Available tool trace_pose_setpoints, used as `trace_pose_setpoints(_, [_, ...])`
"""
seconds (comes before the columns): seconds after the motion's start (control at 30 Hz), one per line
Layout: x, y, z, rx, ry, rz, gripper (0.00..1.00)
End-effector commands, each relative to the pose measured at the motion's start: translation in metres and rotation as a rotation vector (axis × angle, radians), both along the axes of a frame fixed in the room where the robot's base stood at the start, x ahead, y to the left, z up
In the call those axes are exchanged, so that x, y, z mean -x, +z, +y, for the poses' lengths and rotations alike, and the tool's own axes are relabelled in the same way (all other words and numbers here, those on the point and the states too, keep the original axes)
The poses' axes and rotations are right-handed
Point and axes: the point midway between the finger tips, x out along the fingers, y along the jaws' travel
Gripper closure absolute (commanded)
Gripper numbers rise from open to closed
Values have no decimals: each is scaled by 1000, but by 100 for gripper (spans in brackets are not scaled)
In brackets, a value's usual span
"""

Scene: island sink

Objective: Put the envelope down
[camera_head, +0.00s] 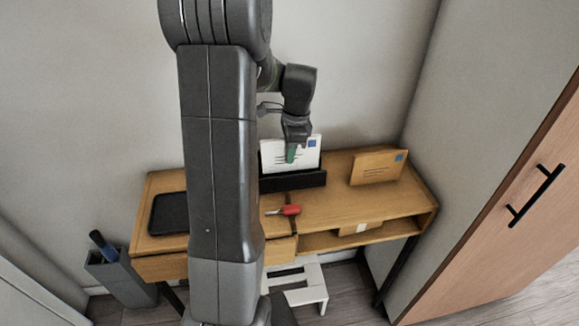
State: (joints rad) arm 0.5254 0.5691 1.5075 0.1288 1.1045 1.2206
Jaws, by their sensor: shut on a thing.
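The white envelope (309,149) has dark address lines and a blue stamp at its upper right. It is upright over the desk, with its lower edge hidden behind or inside a black letter holder (300,181). My gripper (291,153) is at the envelope's upper middle, pointing down and shut on it. A narrow green part shows at the fingertips, in front of the paper. I cannot tell whether the envelope touches the holder's floor.
On the wooden desk (335,205) are a brown envelope (378,168) with a blue stamp at right, a red-handled screwdriver (290,210) and a dark tablet-like slab (167,213). A white step stool (312,290) stands below. A tall wooden cabinet (515,215) bounds the right. My arm hides part of the desk.

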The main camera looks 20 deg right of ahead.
Motion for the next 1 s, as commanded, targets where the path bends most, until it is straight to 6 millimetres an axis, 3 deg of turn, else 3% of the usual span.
trace_pose_setpoints(0.4, [0,-43,0,0,-1,-1,100])
trace_pose_setpoints(0.77, [0,-48,0,0,-1,-2,100])
trace_pose_setpoints(0.8, [0,-47,0,0,-1,-2,82])
trace_pose_setpoints(1.0, [0,-46,0,0,-1,-2,80])
